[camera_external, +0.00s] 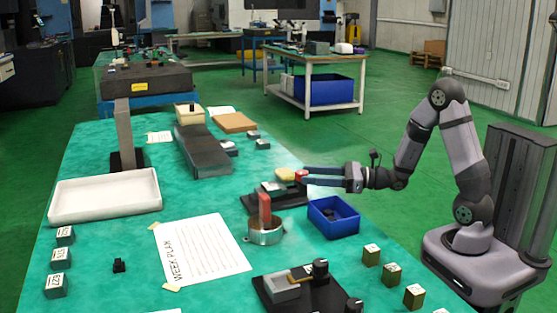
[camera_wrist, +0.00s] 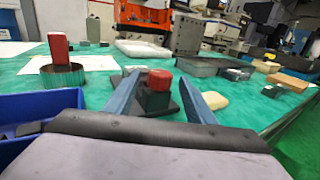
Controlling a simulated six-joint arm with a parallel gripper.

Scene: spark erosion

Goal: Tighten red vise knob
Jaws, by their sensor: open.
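The red vise knob (camera_wrist: 160,79) shows in the wrist view between my two blue fingers, on top of a dark vise (camera_wrist: 155,100). In the external view the red knob (camera_external: 301,175) sits at the tips of my gripper (camera_external: 306,174), at the right end of the vise (camera_external: 272,196). My gripper (camera_wrist: 160,95) is open, with one finger on each side of the knob and a visible gap to each. The fingers reach in level from the right side of the table.
A blue bin (camera_external: 333,219) stands just in front of my gripper. A metal ring holder with a red block (camera_external: 265,212) stands left of it. A yellow block (camera_external: 285,174) lies close behind the knob. A second vise (camera_external: 290,287) is near the front edge.

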